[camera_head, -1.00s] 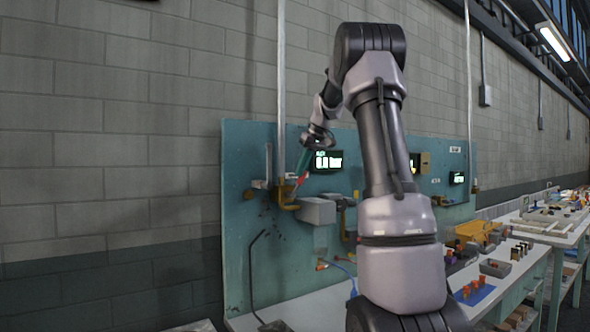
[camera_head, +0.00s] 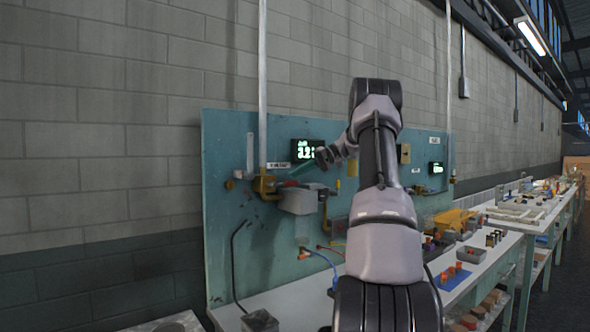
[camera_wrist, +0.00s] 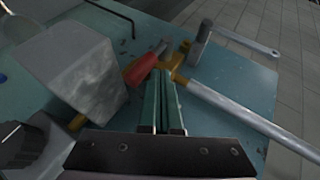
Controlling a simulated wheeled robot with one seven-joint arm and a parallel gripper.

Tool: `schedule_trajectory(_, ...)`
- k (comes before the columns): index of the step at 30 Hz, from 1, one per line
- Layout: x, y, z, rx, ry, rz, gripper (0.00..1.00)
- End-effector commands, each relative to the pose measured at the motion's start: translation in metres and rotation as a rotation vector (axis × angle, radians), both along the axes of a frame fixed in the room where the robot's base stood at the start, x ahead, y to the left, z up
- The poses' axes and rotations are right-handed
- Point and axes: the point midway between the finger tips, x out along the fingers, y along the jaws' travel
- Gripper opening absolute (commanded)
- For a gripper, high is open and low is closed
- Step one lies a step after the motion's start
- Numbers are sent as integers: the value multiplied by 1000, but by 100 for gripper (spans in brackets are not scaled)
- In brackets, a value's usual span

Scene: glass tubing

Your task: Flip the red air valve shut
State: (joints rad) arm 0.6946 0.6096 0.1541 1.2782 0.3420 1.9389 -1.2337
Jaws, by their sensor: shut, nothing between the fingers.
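The red valve handle (camera_wrist: 141,68) shows in the wrist view, attached at one end to a brass valve body (camera_wrist: 174,62) on the teal board. In the head view the brass fitting (camera_head: 264,186) sits at the foot of the vertical pipe; the red handle is hard to make out there. My gripper (camera_wrist: 160,76) has its two green fingers together, with nothing between them. The fingertips are close beside the handle and valve body; I cannot tell whether they touch. In the head view my gripper (camera_head: 292,174) points left towards the fitting.
A grey box (camera_wrist: 75,70) stands close left of the fingers; it shows below them in the head view (camera_head: 300,199). The metal pipe (camera_wrist: 240,115) runs along their right. A lit display (camera_head: 307,150) is above my gripper. A bench (camera_head: 275,303) with parts lies below.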

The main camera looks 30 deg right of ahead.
Motion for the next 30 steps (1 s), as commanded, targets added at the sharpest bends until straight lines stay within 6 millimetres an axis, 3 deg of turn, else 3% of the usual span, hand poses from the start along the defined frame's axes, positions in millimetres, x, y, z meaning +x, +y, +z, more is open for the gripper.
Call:
schedule_trajectory(10,1,-4,-11,121,25,-1,0)
schedule_trajectory(30,1,-2,-10,135,28,2,0)
